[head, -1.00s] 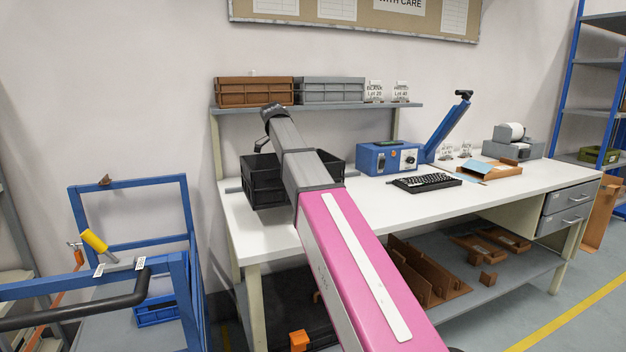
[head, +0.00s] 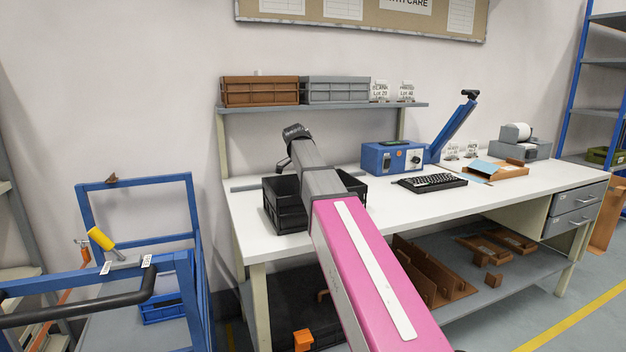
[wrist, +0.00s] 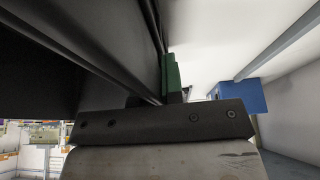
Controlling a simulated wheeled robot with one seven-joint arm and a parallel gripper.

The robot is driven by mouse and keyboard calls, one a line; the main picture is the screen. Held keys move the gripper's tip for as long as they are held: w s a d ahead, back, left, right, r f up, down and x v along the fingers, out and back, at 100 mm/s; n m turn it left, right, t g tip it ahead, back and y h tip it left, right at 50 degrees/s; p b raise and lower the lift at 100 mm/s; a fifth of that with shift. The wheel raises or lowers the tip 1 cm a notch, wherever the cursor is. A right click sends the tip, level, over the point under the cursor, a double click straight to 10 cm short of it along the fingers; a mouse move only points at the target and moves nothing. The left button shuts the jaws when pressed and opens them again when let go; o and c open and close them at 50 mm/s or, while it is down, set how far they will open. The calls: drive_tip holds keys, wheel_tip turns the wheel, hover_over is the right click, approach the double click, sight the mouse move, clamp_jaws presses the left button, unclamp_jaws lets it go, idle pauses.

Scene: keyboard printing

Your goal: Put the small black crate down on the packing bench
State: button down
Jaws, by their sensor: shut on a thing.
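The small black crate (head: 284,208) is over the left end of the white packing bench (head: 395,212) in the head view and looks about level. Its underside is close to the bench top, but I cannot tell whether it touches. My arm covers the crate's middle. My gripper (wrist: 168,78) is shut on the crate's wall in the wrist view, where the dark crate side (wrist: 75,60) fills the upper left. A green fingertip pad shows against it. The fingers are hidden in the head view.
A blue control box (head: 392,158), a black keyboard (head: 432,182) and brown trays (head: 500,171) stand farther right on the bench. A shelf with a brown crate (head: 260,91) and a grey crate (head: 335,90) hangs behind. A blue trolley (head: 185,215) stands left.

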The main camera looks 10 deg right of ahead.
drive_tip(key=c, duration=1.2)
unclamp_jaws()
drive_tip(key=shift+f, duration=0.1)
drive_tip(key=shift+c, duration=0.2)
drive_tip(key=v, duration=1.1)
drive_tip(key=shift+s+a+r, duration=0.1)
drive_tip(key=shift+a+r, duration=0.1)
drive_tip(key=shift+r, duration=0.4)
